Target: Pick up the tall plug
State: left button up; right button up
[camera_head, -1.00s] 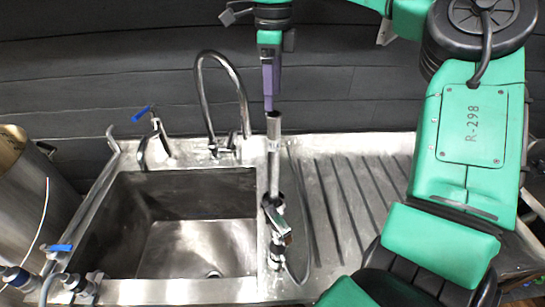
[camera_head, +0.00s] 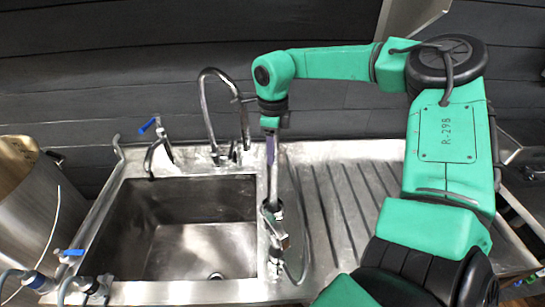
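The tall plug (camera_head: 272,190) is a slim upright metal tube. It stands at the ridge between the sink basin and the ribbed drainboard, with its lower end among metal fittings. My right gripper (camera_head: 271,158) points straight down over the upper part of the tube and hides its top. The purple-grey fingers show nearly edge-on, so I cannot tell whether they are closed on the tube or stand around it. My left gripper is not in view.
The steel sink basin (camera_head: 200,240) lies left of the tube. A curved tap (camera_head: 205,110) and a blue-handled valve (camera_head: 150,125) stand behind it. A hose (camera_head: 303,240) loops beside the fittings. The ribbed drainboard (camera_head: 345,200) to the right is clear.

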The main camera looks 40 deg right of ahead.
grip_shut()
jog(key=shift+r, duration=0.1)
dwell(1.0)
